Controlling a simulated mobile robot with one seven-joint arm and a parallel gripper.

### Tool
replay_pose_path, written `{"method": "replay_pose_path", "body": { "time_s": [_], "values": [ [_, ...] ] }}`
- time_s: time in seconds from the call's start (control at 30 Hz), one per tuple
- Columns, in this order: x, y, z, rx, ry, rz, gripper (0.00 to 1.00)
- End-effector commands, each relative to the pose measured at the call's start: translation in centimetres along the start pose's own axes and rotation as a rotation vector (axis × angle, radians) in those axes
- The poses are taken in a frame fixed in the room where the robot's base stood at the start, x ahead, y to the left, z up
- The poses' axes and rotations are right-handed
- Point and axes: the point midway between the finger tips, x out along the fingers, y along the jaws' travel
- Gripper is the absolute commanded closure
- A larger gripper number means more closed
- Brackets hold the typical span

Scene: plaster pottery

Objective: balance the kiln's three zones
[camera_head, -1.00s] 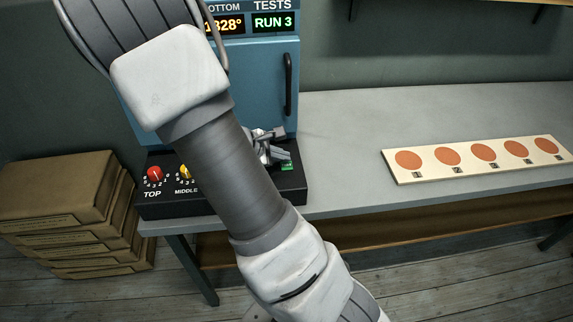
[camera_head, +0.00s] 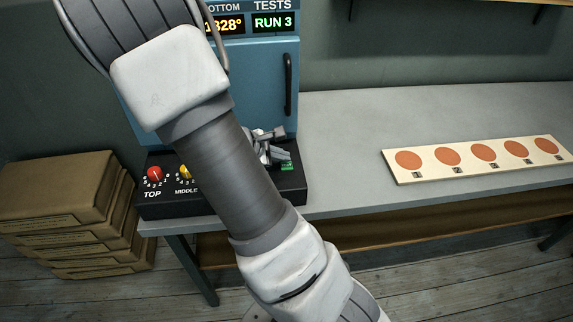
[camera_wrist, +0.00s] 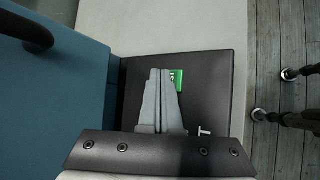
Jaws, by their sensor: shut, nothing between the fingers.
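The blue kiln (camera_head: 262,75) stands on the bench, its display partly covered by my arm; "BOTTOM" reads about 1328° and "TESTS" reads RUN 3. On the black control panel (camera_head: 150,208) are a red TOP knob (camera_head: 155,174) and a yellow MIDDLE knob (camera_head: 185,172). The panel's middle is hidden behind my arm. A green button (camera_head: 289,168) is at the panel's right end; it also shows in the wrist view (camera_wrist: 177,80). My gripper (camera_wrist: 160,72) is shut and empty over the panel, its fingertips beside the green button; contact cannot be told.
A pale board (camera_head: 470,173) with several numbered orange discs lies on the grey bench (camera_head: 350,120) at the right. Stacked brown boxes (camera_head: 60,190) stand at the left. The bench between panel and board is clear. The kiln's door handle (camera_head: 288,84) sticks out.

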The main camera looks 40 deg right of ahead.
Motion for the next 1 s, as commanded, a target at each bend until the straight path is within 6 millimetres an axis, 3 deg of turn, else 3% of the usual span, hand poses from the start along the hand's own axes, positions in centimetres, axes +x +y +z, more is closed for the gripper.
{"method": "replay_pose_path", "body": {
  "time_s": [1.0],
  "values": [
    [0.62, -0.45, -0.45, 0.0, 0.0, 0.0, 1.0]
  ]
}}
